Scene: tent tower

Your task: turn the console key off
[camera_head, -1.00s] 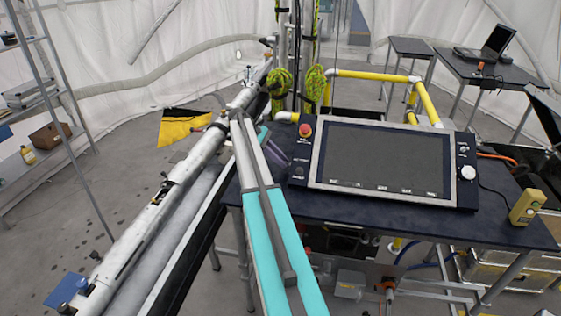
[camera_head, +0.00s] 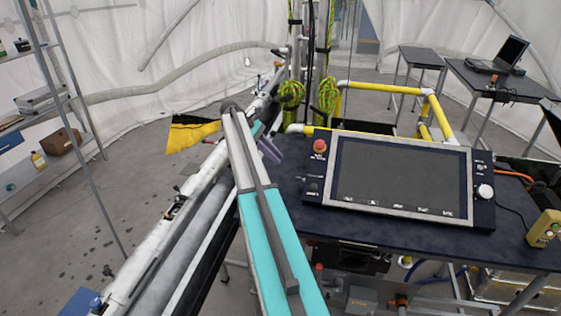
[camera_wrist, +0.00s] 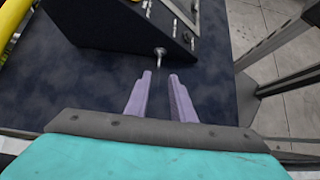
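The console (camera_head: 400,172) is a tilted dark panel with a large screen, on a dark table. In the wrist view, a small silver key (camera_wrist: 160,52) sticks out of the console's dark face (camera_wrist: 110,30). Which way it is turned is hard to tell. My gripper (camera_wrist: 160,76) has two purple fingers, apart with nothing between them. Their tips are close to the key, on the near side of it, and do not touch it. In the head view, my gripper (camera_head: 270,150) is left of the console, partly hidden by my arm; the key is too small to make out there.
A red stop button (camera_head: 320,146) sits at the console's upper left. A white knob (camera_head: 485,191) is on its right side. A yellow handheld box (camera_head: 543,229) lies at the table's right. A long pale pipe (camera_head: 165,235) runs along the left. Yellow rails (camera_head: 438,115) stand behind.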

